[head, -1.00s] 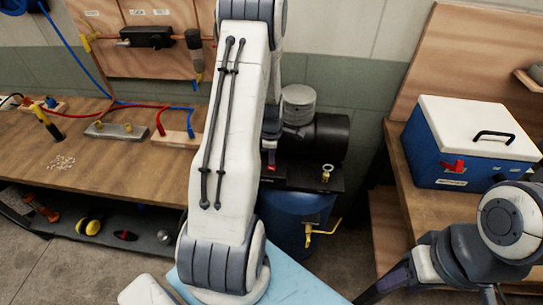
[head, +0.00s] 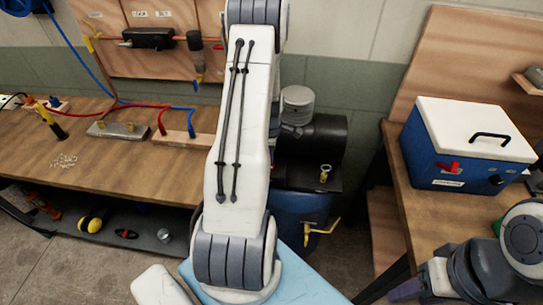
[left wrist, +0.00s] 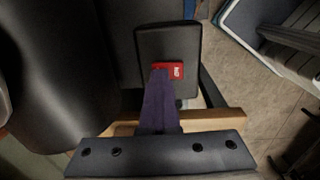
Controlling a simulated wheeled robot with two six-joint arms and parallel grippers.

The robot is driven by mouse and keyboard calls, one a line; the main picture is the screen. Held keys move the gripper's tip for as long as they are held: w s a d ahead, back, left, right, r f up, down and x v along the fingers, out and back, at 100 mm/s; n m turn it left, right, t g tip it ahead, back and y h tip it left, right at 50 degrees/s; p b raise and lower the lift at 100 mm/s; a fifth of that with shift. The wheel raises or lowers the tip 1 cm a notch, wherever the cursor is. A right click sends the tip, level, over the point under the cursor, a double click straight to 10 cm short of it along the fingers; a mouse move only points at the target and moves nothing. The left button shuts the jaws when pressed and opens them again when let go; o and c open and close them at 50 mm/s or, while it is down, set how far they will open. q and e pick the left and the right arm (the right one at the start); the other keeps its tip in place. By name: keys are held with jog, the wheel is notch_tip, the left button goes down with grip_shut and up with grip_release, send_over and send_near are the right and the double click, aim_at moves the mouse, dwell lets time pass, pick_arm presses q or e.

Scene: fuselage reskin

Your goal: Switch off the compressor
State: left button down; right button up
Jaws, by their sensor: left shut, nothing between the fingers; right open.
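The compressor stands on the floor between the benches, with a black motor cylinder (head: 322,142), a grey ribbed head (head: 298,101) and a blue tank (head: 290,210). My left arm crosses in front of it and hides its left side and my left gripper in the head view. In the left wrist view a black box (left wrist: 150,42) carries a red switch (left wrist: 177,69) with small white marking. The purple fingers of my left gripper (left wrist: 160,74) are shut and empty, with their tips over the switch's left part; I cannot tell if they touch. My right gripper (head: 408,289) is low at the right, away from the compressor.
A brass fitting with a ring (head: 325,172) and a yellow valve handle (head: 325,229) are on the compressor. The left bench (head: 100,165) holds hoses and fittings. A blue box with a white lid (head: 466,145) stands on the right bench.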

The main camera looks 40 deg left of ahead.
pick_arm(q)
jog(key=shift+s+d+f, duration=0.2)
jog(key=shift+s+d, duration=0.15)
jog(key=shift+s, duration=0.1)
jog(key=shift+s+d+f, duration=0.15)
jog(key=shift+s+d, duration=0.15)
jog(key=shift+s, duration=0.15)
jog(key=shift+r+p, duration=0.2)
jog(key=shift+p, duration=0.1)
jog(key=r+p, duration=0.1)
jog(key=r, duration=0.1)
jog(key=r+p, duration=0.2)
jog(key=shift+w+a+r, duration=0.15)
jog(key=shift+w+r, duration=0.05)
notch_tip(320, 180, up, 10)
jog(key=b, duration=0.2)
jog(key=shift+f, duration=0.1)
